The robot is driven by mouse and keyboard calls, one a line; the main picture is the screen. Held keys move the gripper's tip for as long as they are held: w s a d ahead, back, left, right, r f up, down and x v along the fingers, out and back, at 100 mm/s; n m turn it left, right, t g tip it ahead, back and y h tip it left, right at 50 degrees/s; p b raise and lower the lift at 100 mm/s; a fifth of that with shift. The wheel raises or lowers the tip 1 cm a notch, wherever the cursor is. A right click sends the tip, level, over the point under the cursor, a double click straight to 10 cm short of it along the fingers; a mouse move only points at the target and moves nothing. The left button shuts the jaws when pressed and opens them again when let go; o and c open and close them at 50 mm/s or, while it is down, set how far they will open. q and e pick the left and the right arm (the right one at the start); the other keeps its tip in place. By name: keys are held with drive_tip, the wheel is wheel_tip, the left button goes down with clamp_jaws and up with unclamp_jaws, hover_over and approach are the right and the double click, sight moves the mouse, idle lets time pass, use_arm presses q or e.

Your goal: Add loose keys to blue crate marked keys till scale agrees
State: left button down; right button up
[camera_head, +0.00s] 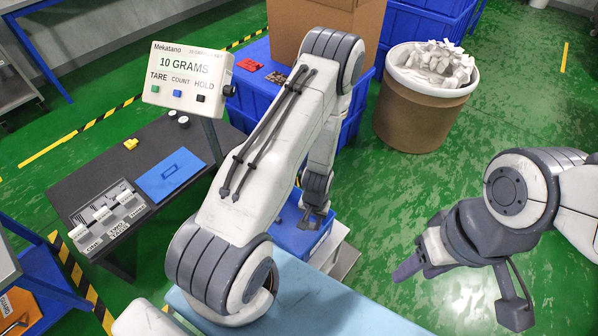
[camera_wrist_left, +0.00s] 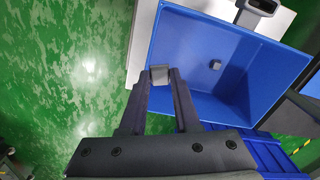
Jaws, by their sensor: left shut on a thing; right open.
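My left gripper (camera_wrist_left: 158,82) is shut on a small grey key (camera_wrist_left: 158,72). It is above the left edge of the blue crate (camera_wrist_left: 190,35) in the left wrist view. One small grey key (camera_wrist_left: 215,64) lies on the crate's floor. In the head view the blue crate (camera_head: 290,237) is partly hidden behind my left arm, with my left gripper (camera_head: 314,217) over it. The crate's label does not show. The scale display (camera_head: 187,77) reads 10 GRAMS. My right gripper (camera_head: 410,266) is open and empty, off to the right.
A dark side table (camera_head: 70,192) holds a blue mat (camera_head: 170,175), a yellow piece (camera_head: 131,143) and labelled blocks. Larger blue crates (camera_head: 252,97), a cardboard box (camera_head: 290,18) and a full brown bin (camera_head: 415,122) stand behind. Green floor is clear at right.

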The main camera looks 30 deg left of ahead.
use_arm(q)
drive_tip(key=w+a+r+n+p, duration=0.3)
drive_tip(key=a+r+n+p, duration=0.3)
drive_tip(key=a+r+n, duration=0.6)
drive_tip(key=d+f+n+b, duration=0.2)
drive_tip(key=d+f+b, duration=0.1)
drive_tip(key=f+b, duration=0.6)
wheel_tip(320, 180, down, 3)
drive_tip(key=shift+f+b, duration=0.15)
drive_tip(key=shift+b, duration=0.15)
drive_tip(key=shift+d, duration=0.1)
drive_tip(key=shift+f+b, duration=6.65)
drive_tip(key=shift+f+b, duration=1.85)
drive_tip(key=shift+b, duration=0.05)
